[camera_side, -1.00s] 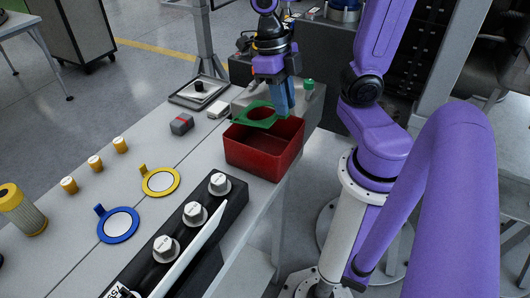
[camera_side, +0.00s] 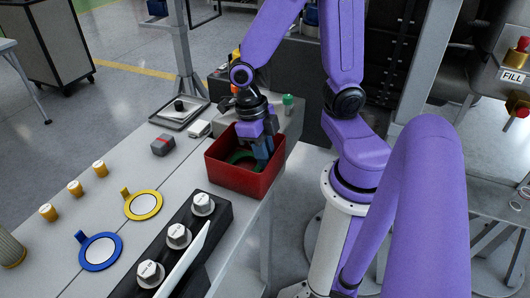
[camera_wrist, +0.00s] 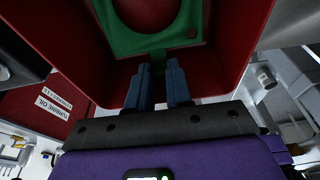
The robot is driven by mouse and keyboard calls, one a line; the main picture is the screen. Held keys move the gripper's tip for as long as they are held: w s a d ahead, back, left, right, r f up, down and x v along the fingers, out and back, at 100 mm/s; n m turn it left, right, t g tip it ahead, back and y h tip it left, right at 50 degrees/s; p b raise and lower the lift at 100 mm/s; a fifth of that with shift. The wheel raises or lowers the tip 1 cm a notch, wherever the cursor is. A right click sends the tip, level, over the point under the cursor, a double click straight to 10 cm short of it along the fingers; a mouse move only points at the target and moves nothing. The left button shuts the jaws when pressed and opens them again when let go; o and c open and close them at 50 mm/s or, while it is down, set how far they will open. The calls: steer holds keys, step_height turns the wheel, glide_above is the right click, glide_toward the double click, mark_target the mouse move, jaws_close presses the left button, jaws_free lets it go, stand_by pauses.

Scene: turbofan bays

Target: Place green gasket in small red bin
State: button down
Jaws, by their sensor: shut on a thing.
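The small red bin (camera_side: 232,178) stands at the right edge of the workbench. The green gasket (camera_side: 236,157) is inside the bin's opening, partly hidden by my gripper (camera_side: 262,160). In the wrist view the gasket (camera_wrist: 119,38) lies against the red inside of the bin (camera_wrist: 232,50). Its narrow green tab reaches between the blue fingertips of my gripper (camera_wrist: 160,80), which are shut on it. The fingers are down inside the bin. I cannot tell whether the gasket touches the bin floor.
A black block with several silver caps (camera_side: 178,236) stands in front of the bin. Yellow (camera_side: 143,205) and blue (camera_side: 100,251) ringed discs lie to the left. A grey-red block (camera_side: 163,145) and a tray (camera_side: 180,112) are behind. A green-capped item (camera_side: 288,100) is behind the bin.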

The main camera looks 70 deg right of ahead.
mark_target(254, 165)
steer(key=shift+f, duration=0.1)
steer(key=c, duration=1)
jaws_free()
steer(key=shift+c, duration=0.2)
steer(key=v, duration=1.2)
steer(key=s+a+f+m+t, duration=0.1)
steer(key=s+m, duration=0.3)
steer(key=m, duration=0.7)
steer(key=s+a+f+m+t, duration=0.2)
steer(key=s+f+m, duration=0.1)
steer(key=m, duration=0.9)
steer(key=shift+s+a+f, duration=0.15)
steer(key=shift+s+f, duration=0.05)
steer(key=shift+s, duration=0.35)
